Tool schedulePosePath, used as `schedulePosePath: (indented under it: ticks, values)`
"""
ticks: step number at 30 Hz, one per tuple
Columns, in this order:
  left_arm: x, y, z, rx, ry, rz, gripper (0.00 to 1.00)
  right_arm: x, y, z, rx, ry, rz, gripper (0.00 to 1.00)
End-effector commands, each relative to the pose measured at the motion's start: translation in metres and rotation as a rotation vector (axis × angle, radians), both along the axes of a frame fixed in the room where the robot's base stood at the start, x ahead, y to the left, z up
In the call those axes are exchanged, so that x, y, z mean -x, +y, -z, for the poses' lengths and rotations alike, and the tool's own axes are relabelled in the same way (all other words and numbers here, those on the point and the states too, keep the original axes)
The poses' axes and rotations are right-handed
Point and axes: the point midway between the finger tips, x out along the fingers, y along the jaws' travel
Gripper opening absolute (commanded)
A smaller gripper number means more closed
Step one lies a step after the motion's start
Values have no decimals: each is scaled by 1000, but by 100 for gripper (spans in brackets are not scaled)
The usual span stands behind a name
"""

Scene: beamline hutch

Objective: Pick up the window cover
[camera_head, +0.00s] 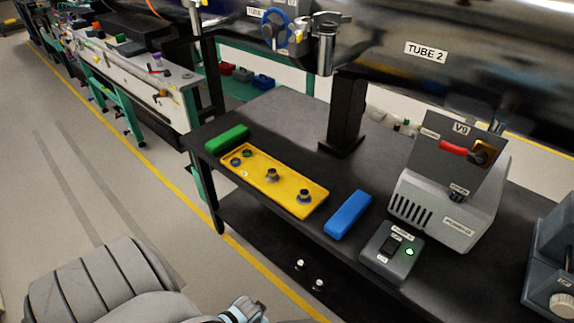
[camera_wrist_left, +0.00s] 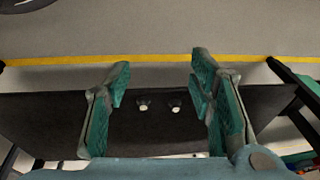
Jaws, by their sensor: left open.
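No part is labelled as the window cover, and I cannot tell for sure which one it is. A yellow tray (camera_head: 250,178) on the black table holds several small round fittings, among them a grey one (camera_head: 272,175) and a dark one (camera_head: 305,196). Two small white-topped pieces, one (camera_head: 300,264) and another (camera_head: 318,284), stand on the lower shelf; they also show in the left wrist view (camera_wrist_left: 143,105) (camera_wrist_left: 176,105). My left gripper (camera_wrist_left: 160,65) is open and empty, its fingers either side of these pieces in that view. My right gripper is not in view.
The black table (camera_head: 285,105) also bears a green block (camera_head: 227,138), a blue block (camera_head: 348,214), a grey switch box (camera_head: 392,254) and a pump unit (camera_head: 445,205). A black post (camera_head: 346,115) rises behind the tray. The floor at left is clear.

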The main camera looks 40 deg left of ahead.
Motion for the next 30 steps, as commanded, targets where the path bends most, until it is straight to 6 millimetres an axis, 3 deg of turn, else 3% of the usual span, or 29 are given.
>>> schedulePosePath:
  ticks: [1, 2, 3, 4, 6, 9, 12, 14, 16, 24, 30]
  values:
    - [-62, 13, -41, -3, -56, -18, 49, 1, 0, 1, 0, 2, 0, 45]
    - [-93, 18, -70, 3, -78, -30, 49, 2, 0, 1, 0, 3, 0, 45]
    - [-130, 22, -112, 9, -104, -38, 49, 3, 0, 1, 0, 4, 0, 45]
    - [-152, 24, -145, 15, -122, -42, 49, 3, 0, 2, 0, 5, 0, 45]
    - [-191, 29, -222, 19, -158, -46, 49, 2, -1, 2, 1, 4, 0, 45]
    - [-232, 51, -311, 24, -192, -91, 49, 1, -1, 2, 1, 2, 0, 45]
    - [-255, 74, -363, 45, -207, -156, 49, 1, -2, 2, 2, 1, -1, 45]
    - [-263, 81, -379, 56, -213, -181, 49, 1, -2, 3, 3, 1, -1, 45]
    - [-269, 86, -380, 65, -214, -194, 49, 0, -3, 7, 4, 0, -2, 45]
    - [-294, 93, -315, 66, -214, -197, 49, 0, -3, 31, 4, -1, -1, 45]
    - [-306, 97, -291, 66, -215, -196, 49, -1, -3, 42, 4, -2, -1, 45]
